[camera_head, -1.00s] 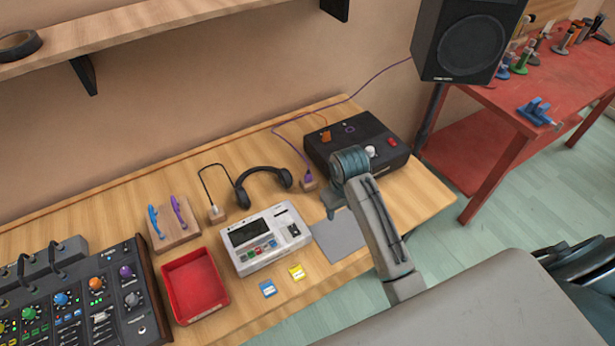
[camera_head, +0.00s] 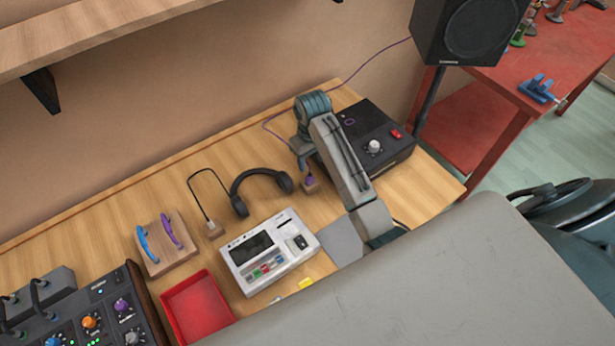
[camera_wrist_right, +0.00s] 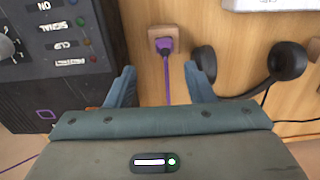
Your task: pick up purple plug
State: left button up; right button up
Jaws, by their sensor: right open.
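The purple plug (camera_head: 310,180) sits in a small wooden block (camera_head: 312,189) on the wooden table, just left of a black box. In the right wrist view, the plug (camera_wrist_right: 164,45) is upper centre, with its purple cable running down between the fingers. My right gripper (camera_head: 304,156) is just above and behind the plug in the head view. In the right wrist view, its fingers (camera_wrist_right: 162,82) are open and empty, one on each side of the cable, and apart from the plug. My left gripper is not in view.
The black box (camera_head: 378,150) with knobs stands close to the right of the plug. Black headphones (camera_head: 262,174) lie just to its left. A white device (camera_head: 268,252), a red tray (camera_head: 197,307) and a speaker (camera_head: 468,30) are also around. Bare wood shows near the block.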

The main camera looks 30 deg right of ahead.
aim_at(310, 175)
jog(key=shift+s+f, duration=0.3)
jog(key=shift+f, duration=0.45)
jog(key=shift+f+p, duration=0.25)
jog(key=shift+p, duration=0.1)
jog(key=f, duration=0.1)
jog(key=f+p, duration=0.1)
jog(key=f, duration=0.1)
jog(key=f+p, duration=0.1)
jog(key=shift+a+f, duration=0.2)
jog(key=shift+a, duration=0.1)
jog(key=shift+f, duration=0.25)
jog(key=shift+w+f, duration=0.1)
jog(key=shift+f, duration=0.05)
jog(key=shift+c, duration=0.2)
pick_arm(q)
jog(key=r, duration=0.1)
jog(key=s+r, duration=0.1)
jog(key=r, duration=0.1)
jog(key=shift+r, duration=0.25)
pick_arm(e)
grip_shut()
